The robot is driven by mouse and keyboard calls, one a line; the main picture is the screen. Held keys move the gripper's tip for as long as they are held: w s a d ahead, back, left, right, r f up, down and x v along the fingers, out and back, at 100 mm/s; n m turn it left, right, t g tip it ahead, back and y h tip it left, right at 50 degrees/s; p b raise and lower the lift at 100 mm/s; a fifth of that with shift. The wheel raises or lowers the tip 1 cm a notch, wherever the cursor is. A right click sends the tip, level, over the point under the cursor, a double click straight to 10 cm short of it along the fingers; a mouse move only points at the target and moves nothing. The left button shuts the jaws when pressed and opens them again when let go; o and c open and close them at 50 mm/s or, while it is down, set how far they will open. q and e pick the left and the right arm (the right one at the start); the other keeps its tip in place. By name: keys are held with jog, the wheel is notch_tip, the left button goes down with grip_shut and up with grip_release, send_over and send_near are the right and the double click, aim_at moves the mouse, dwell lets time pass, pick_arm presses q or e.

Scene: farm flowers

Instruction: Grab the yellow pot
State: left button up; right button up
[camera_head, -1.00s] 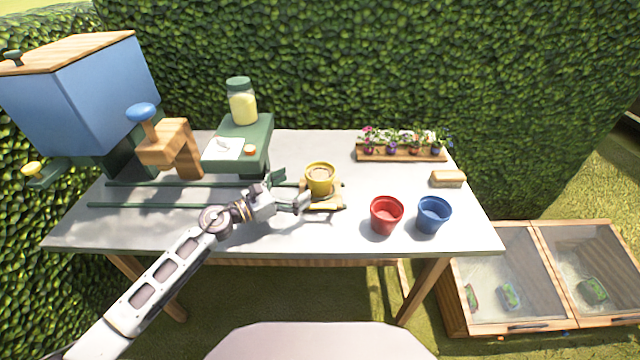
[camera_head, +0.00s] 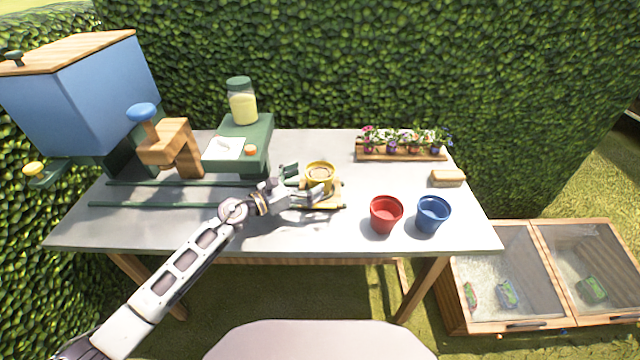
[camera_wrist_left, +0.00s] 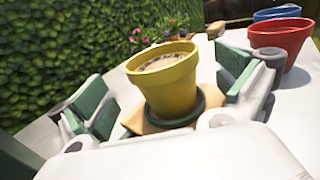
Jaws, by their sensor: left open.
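The yellow pot (camera_head: 321,176) stands upright on a small wooden stand near the middle of the table, filled with something brownish. In the left wrist view the yellow pot (camera_wrist_left: 167,84) sits between my two fingers, on a dark green round base. My left gripper (camera_head: 306,184) is open, with its green-padded fingers on either side of the pot. In the left wrist view my left gripper (camera_wrist_left: 165,90) shows a gap on the left side; I cannot tell whether the right pad touches. My right gripper is not in view.
A red pot (camera_head: 386,214) and a blue pot (camera_head: 432,215) stand to the right on the table. A flower planter (camera_head: 402,153) is at the back. A green machine with a jar (camera_head: 242,101) stands left. The table's front middle is clear.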

aim_at(331, 167)
pick_arm(q)
jog(key=x, duration=0.2)
jog(key=shift+w+d+r, duration=0.1)
jog(key=shift+d+r, duration=0.15)
jog(key=shift+d, duration=0.15)
jog(key=shift+w+d+f, duration=0.1)
jog(key=shift+w+d, duration=0.1)
jog(key=shift+d, duration=0.05)
jog(key=shift+w+d, duration=0.15)
jog(key=shift+d, duration=0.1)
jog(key=shift+w+d, duration=0.1)
jog(key=shift+w, duration=0.05)
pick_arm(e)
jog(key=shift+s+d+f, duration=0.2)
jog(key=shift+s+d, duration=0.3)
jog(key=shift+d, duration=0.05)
pick_arm(q)
jog(key=c, duration=1.3)
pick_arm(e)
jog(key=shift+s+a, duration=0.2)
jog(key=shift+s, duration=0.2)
pick_arm(q)
jog(key=shift+o, duration=0.2)
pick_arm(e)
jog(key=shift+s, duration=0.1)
